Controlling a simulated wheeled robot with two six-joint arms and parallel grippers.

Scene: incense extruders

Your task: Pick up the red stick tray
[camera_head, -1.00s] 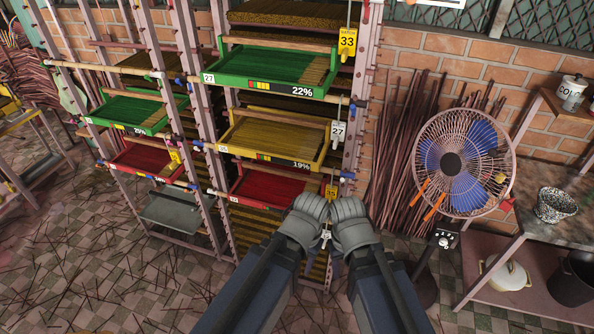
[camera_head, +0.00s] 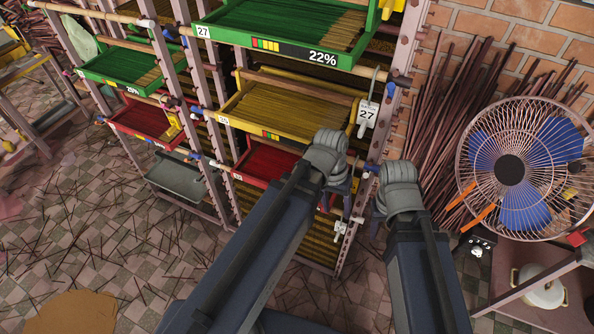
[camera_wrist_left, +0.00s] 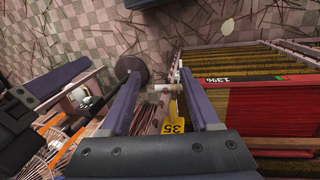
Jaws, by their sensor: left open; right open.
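A red stick tray (camera_head: 268,160) sits in the middle rack under the yellow tray, its right end hidden by my left arm. In the left wrist view the red tray (camera_wrist_left: 268,112) lies right of the fingers and its front reads 13%. A second red tray (camera_head: 143,122) is in the left rack. My left gripper (camera_head: 340,190) is open at the right end of the middle red tray. In the left wrist view its fingers (camera_wrist_left: 162,82) stand apart with a rail end and a yellow tag between them; contact is unclear. My right gripper (camera_head: 374,205) is open and empty, right of the rack post.
A yellow tray (camera_head: 275,112) and a green tray (camera_head: 270,42) sit above the red one. A fan (camera_head: 510,170) stands at the right.

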